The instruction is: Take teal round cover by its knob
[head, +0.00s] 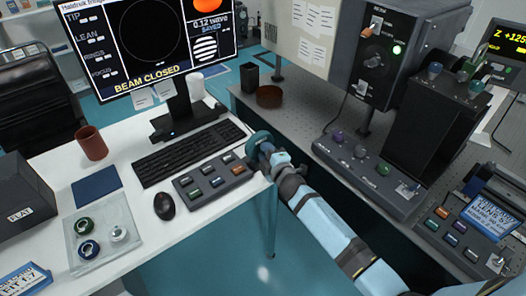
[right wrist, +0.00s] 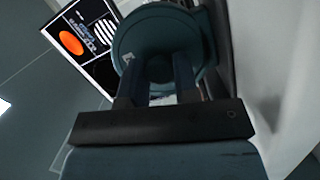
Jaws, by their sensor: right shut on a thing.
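The teal round cover (head: 259,141) is in the head view, at the right edge of the white desk, near the gap to the optical table. It fills the upper middle of the right wrist view (right wrist: 143,38), with its round face toward the camera. My right gripper (head: 266,152) is shut on the cover's knob; the two dark fingers (right wrist: 158,82) reach up to it in the wrist view. The knob itself is mostly hidden between the fingers. I cannot tell whether the cover touches anything beneath it. My left gripper is not in view.
A button box (head: 208,181) and black keyboard (head: 188,152) lie left of the cover on the white desk (head: 150,250). The optical table (head: 305,118) on the right carries a brown round dish (head: 269,96), a dark cup (head: 249,78) and tall dark instruments (head: 425,125).

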